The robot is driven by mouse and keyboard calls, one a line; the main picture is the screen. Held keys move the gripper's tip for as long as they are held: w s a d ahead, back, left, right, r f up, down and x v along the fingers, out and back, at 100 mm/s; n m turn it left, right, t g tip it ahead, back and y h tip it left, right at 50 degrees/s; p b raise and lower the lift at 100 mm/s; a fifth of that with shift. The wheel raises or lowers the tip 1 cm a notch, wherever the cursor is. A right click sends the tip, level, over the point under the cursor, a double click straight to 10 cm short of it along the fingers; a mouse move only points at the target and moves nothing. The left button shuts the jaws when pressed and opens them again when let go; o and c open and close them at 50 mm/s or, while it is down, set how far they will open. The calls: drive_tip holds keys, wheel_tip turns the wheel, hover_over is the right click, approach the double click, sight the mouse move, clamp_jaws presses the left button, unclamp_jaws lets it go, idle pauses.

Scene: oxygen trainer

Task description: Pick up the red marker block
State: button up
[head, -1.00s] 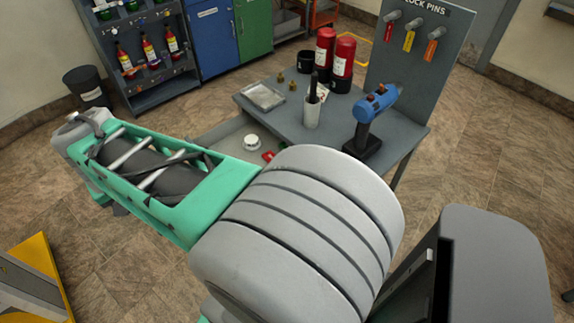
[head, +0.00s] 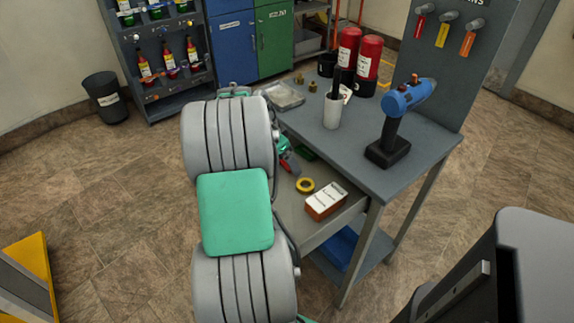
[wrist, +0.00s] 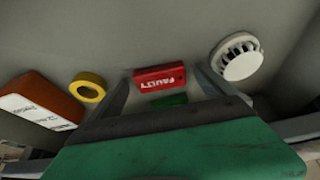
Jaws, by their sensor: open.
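My gripper (wrist: 163,84) is open above the drawer, with one finger to the left of the block and one to the right. The jaws hold nothing, and I cannot tell how high they are above the block. A green block (wrist: 170,101) lies just below the red one in the picture, partly hidden by my gripper. In the head view my arm hides much of the drawer (head: 289,223), and a small red patch shows beside it.
A white round detector (wrist: 237,56) lies right of the red block. A yellow tape roll (wrist: 88,87) and an orange-and-white box (wrist: 42,101) lie left of it. Above the drawer, the bench top (head: 345,165) carries a blue drill (head: 396,118) and a cup (head: 332,111).

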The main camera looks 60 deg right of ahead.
drive_tip(key=c, duration=1.4)
